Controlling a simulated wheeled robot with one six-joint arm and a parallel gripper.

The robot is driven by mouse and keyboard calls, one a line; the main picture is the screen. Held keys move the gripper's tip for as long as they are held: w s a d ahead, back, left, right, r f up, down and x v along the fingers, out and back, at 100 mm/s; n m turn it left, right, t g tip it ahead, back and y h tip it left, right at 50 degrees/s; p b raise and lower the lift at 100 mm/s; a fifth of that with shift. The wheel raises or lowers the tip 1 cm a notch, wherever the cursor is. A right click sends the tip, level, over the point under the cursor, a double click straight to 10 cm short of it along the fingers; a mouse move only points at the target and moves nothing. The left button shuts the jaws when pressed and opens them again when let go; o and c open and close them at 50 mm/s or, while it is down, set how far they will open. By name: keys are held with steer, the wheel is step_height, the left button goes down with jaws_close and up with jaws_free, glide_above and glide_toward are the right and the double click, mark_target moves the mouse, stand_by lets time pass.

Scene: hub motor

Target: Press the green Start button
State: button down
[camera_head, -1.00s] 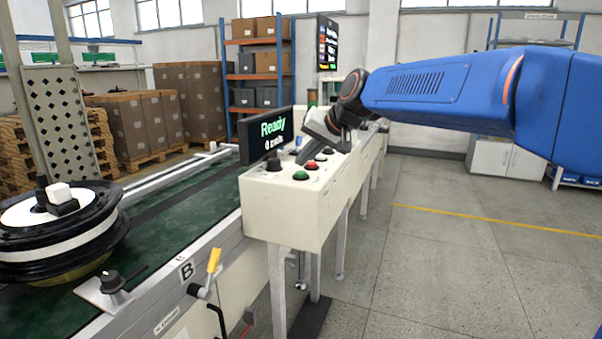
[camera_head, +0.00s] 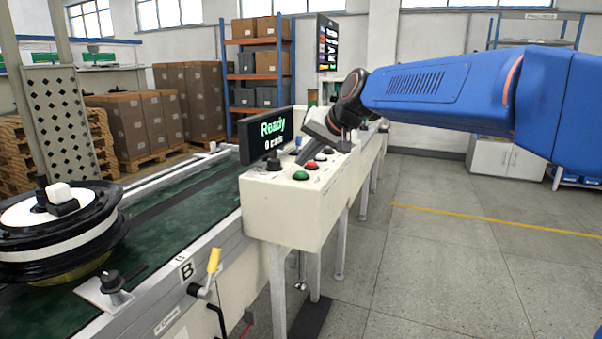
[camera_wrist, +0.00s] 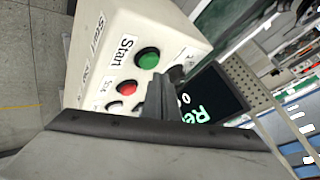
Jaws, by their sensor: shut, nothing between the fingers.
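The green Start button (camera_head: 301,175) is on top of the white control box (camera_head: 285,215), at its near end. It also shows in the wrist view (camera_wrist: 147,58), under a "Start" label. The red button (camera_head: 311,166) is beside it, and shows in the wrist view (camera_wrist: 127,88) too. My gripper (camera_head: 302,161) points down over the box, behind the red button and near the display. In the wrist view its shut fingers (camera_wrist: 158,84) are beside the red and green buttons, apart from the green one. Whether the tips touch the panel cannot be told.
A display (camera_head: 266,136) reading "Ready" and a black knob (camera_head: 273,163) stand close to my gripper. A conveyor (camera_head: 170,225) with a hub motor (camera_head: 62,232) lies at left. The floor (camera_head: 440,250) right of the box is mostly clear.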

mark_target(305, 173)
steer(key=shift+f, duration=0.2)
stand_by(0.6)
steer(key=shift+f, duration=0.25)
steer(key=shift+f, duration=0.55)
stand_by(1.0)
steer(key=shift+r, duration=1)
steer(key=shift+r, duration=2.5)
